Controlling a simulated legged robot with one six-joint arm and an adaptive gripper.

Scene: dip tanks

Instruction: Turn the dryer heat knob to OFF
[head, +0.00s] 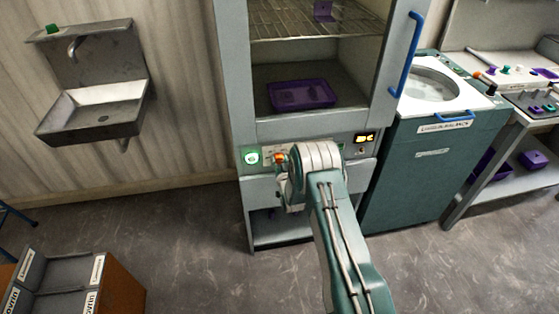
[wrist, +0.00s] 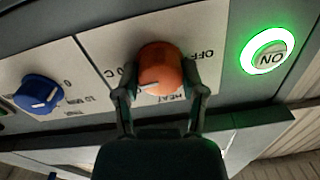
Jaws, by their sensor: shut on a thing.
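The dryer (head: 232,80) is a grey cabinet with a control panel below its open chamber. The orange heat knob (wrist: 160,68) is in the middle of the wrist view, which shows the panel print upside down. The knob also shows in the head view (head: 280,157), partly covered by my arm. My gripper (wrist: 160,85) has one finger on each side of the knob and is shut on it. The knob's white mark points left and slightly down in the wrist view, away from the OFF print at its upper right. The HEAT print is partly hidden.
A lit green ON button (wrist: 267,52) is right of the knob in the wrist view, and a blue knob (wrist: 39,93) is left. A purple tray (head: 302,95) sits in the dryer. The dryer door's blue handle (head: 405,55) stands at right, beside a teal tank (head: 425,170).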

